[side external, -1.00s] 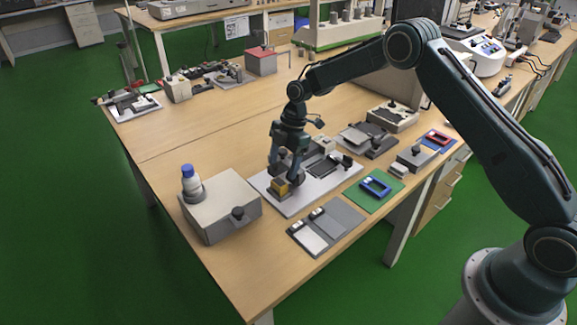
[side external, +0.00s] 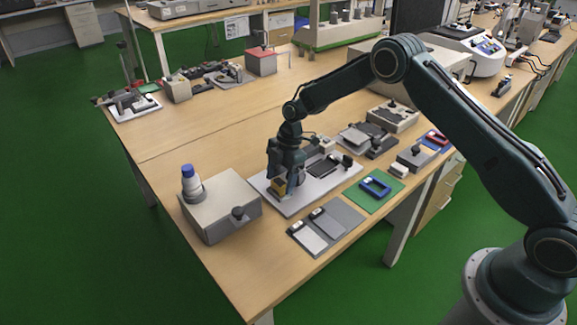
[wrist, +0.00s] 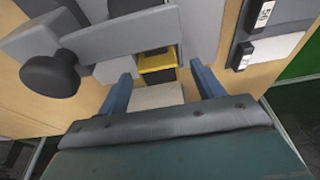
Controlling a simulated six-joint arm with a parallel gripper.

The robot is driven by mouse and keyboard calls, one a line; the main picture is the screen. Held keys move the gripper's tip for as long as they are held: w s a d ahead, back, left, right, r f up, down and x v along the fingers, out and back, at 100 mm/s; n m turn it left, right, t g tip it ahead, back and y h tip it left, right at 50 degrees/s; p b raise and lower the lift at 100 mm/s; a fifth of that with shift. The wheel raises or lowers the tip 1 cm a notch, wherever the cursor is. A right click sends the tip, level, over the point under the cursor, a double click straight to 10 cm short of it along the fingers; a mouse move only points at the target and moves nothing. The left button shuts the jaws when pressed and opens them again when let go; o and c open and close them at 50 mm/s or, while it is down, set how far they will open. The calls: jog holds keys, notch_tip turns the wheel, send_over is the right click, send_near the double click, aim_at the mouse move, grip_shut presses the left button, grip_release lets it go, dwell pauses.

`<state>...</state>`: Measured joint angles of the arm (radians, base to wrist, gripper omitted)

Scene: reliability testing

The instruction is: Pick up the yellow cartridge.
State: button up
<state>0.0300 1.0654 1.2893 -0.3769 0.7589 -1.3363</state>
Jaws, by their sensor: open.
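The yellow cartridge (wrist: 157,62) shows in the wrist view just beyond and between my fingertips, with a dark part at its base. In the side view the yellow cartridge (side external: 279,186) sits at the front left of a pale base plate (side external: 289,208), partly hidden by my gripper (side external: 287,184). My gripper points down over it with its fingers spread. In the wrist view the two blue fingers of my gripper (wrist: 160,72) stand apart, one on each side of the cartridge. I cannot tell whether either finger touches it.
A grey box (side external: 222,205) with a blue-capped bottle (side external: 190,180) stands left of the plate. Grey panels (side external: 325,228) lie in front. A green mat (side external: 373,190) with a blue frame lies to the right. In the wrist view a black knob (wrist: 50,76) is near the left finger.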

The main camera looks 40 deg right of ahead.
aim_at(280, 181)
jog(key=c, duration=1.1)
jog(key=shift+r, duration=0.1)
notch_tip(280, 181, up, 20)
jog(key=shift+f, duration=0.1)
dwell(0.5)
